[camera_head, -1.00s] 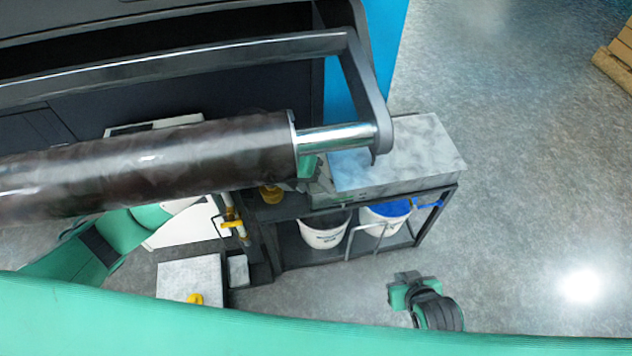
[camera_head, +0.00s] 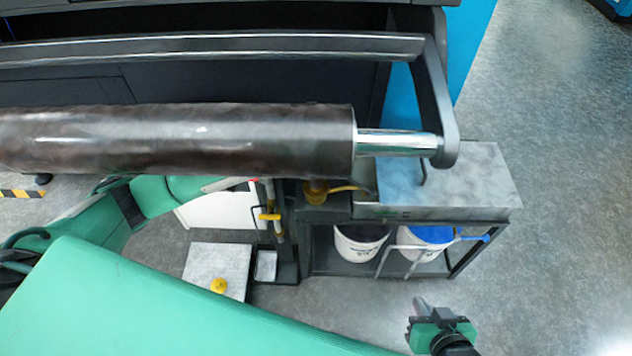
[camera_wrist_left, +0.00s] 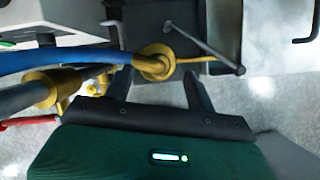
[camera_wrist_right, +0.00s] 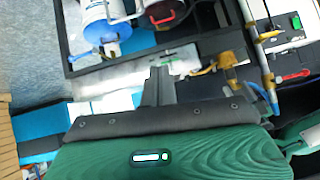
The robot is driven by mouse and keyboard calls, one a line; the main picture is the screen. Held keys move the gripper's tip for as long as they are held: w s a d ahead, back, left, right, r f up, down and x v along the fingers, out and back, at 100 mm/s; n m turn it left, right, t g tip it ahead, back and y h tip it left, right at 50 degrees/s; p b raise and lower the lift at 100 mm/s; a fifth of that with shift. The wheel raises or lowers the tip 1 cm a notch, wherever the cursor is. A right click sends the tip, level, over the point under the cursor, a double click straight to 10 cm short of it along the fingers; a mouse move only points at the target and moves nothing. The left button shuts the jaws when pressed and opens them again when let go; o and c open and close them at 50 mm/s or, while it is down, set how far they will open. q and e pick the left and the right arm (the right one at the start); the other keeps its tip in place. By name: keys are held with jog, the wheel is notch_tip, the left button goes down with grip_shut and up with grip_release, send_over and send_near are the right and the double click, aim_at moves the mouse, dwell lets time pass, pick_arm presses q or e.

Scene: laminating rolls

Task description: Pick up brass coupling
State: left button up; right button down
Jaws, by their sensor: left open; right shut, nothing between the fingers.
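A brass-coloured fitting, which looks like the brass coupling (camera_head: 316,191), sits at the left end of the low bench, just below the dark roll. In the left wrist view the round brass coupling (camera_wrist_left: 153,66) lies between and just beyond the fingertips of my open left gripper (camera_wrist_left: 158,78). I cannot tell whether they touch it. In the head view that gripper is hidden behind the roll. My right gripper (camera_head: 420,304) is shut and empty, low over the floor right of centre. Its closed fingers also show in the right wrist view (camera_wrist_right: 158,72), with a brass fitting (camera_wrist_right: 232,72) beyond.
The long dark roll (camera_head: 200,138) with its bright shaft (camera_head: 395,143) spans above the left arm. The grey bench top (camera_head: 470,180) has white buckets (camera_head: 358,248) below. A yellow knob (camera_head: 218,286) sits on a pale platform (camera_head: 200,263). Floor at right is clear.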

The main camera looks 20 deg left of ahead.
aim_at(316, 182)
pick_arm(q)
jog(key=x, duration=0.4)
jog(key=shift+s+a+f+b, duration=0.1)
jog(key=shift+s+f+b, duration=0.1)
jog(key=shift+f+b, duration=0.2)
jog(key=shift+w+f, duration=0.15)
jog(key=shift+f, duration=0.1)
pick_arm(e)
jog(key=shift+w+a+t+y, duration=0.3)
jog(key=shift+a+t, duration=0.3)
jog(key=shift+a, duration=0.15)
pick_arm(q)
jog(key=shift+r, duration=0.1)
jog(key=c, duration=1.2)
